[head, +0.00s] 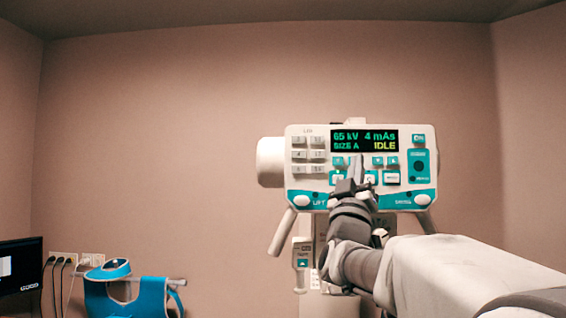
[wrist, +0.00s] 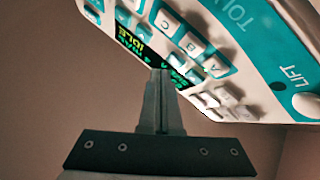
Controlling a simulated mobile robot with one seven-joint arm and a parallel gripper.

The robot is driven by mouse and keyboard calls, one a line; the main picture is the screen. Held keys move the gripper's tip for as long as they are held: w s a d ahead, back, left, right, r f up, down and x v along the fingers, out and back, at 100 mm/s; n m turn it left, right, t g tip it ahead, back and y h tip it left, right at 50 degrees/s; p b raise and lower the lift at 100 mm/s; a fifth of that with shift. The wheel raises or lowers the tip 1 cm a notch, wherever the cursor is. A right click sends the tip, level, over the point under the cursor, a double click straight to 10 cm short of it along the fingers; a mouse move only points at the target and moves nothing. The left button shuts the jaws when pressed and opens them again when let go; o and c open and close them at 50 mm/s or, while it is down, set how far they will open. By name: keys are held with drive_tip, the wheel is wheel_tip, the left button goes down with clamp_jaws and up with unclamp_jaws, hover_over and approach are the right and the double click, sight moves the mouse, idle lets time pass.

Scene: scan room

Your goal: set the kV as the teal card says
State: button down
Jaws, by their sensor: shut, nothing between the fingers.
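The white and teal control console (head: 300,190) faces me in the head view, right of the middle. Its display (head: 364,140) reads 65 kV, 4 mAs, SIZE A, IDLE. Small teal buttons (head: 391,161) sit in a row under the display, with white buttons below; my gripper hides some of them. My gripper (head: 357,163) is shut and empty, its tip in front of the panel just under the display. In the wrist view the shut fingers (wrist: 160,76) overlap the display's edge; I cannot tell if they touch. I see no readable teal card.
A grey keypad (head: 308,154) fills the console's left side. Below it, a small white item with a teal mark (head: 302,254) hangs by the column. A blue apron (head: 128,292) hangs on a rail at lower left, near wall sockets and a dark monitor (head: 20,268).

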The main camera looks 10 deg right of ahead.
drive_tip(key=shift+w, duration=0.1)
drive_tip(key=shift+w+d, duration=0.15)
drive_tip(key=shift+w, duration=0.15)
drive_tip(key=shift+w+d+b, duration=0.1)
drive_tip(key=shift+w+b, duration=0.25)
drive_tip(key=shift+w, duration=0.05)
idle(0.7)
drive_tip(key=shift+s, duration=0.1)
drive_tip(key=shift+s+a+b, duration=0.25)
drive_tip(key=shift+s+b, duration=0.45)
drive_tip(key=shift+s, duration=0.1)
drive_tip(key=s+b, duration=0.1)
drive_tip(key=s, duration=0.1)
drive_tip(key=s+a+b, duration=0.1)
drive_tip(key=s+b, duration=0.1)
drive_tip(key=shift+s+a, duration=0.15)
drive_tip(key=shift+s, duration=0.15)
